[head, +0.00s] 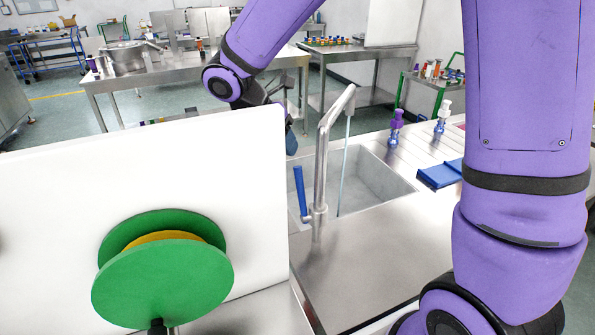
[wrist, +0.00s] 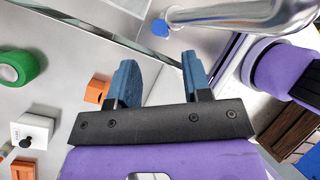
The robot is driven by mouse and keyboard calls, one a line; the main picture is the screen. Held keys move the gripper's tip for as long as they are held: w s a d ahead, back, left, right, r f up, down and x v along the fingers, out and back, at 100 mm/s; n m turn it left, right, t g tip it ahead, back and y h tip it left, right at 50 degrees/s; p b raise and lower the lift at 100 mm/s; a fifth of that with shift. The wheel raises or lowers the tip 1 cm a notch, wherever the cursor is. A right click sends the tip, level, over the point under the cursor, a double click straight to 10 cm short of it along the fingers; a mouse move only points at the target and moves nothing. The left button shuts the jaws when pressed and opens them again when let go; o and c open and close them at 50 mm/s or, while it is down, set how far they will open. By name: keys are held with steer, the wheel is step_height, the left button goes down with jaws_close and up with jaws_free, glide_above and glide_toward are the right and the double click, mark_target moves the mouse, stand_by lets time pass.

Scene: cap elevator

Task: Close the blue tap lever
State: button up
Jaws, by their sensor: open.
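The chrome tap (head: 320,165) stands at the sink's near edge, with a thin bluish stream falling from its spout. Its blue lever (head: 300,193) points up, slightly tilted, on the left side of the tap's base. In the wrist view, a small blue piece (wrist: 160,28), apparently the lever seen near end-on, shows beside the chrome tap (wrist: 225,14). My gripper (head: 290,140) is above and behind the lever, partly hidden by the white panel. In the wrist view my gripper (wrist: 158,65) is open and empty, its fingers apart from the lever.
A white panel (head: 200,130) with a green reel (head: 160,285) stands at left, close to the tap. The sink basin (head: 375,180) lies right of the tap. Two bottles with purple (head: 396,120) and white (head: 444,110) tops stand behind it, near a blue object (head: 440,174).

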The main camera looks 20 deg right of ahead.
mark_target(295, 167)
steer(key=x, duration=0.9)
steer(key=shift+f, duration=0.1)
jaws_close()
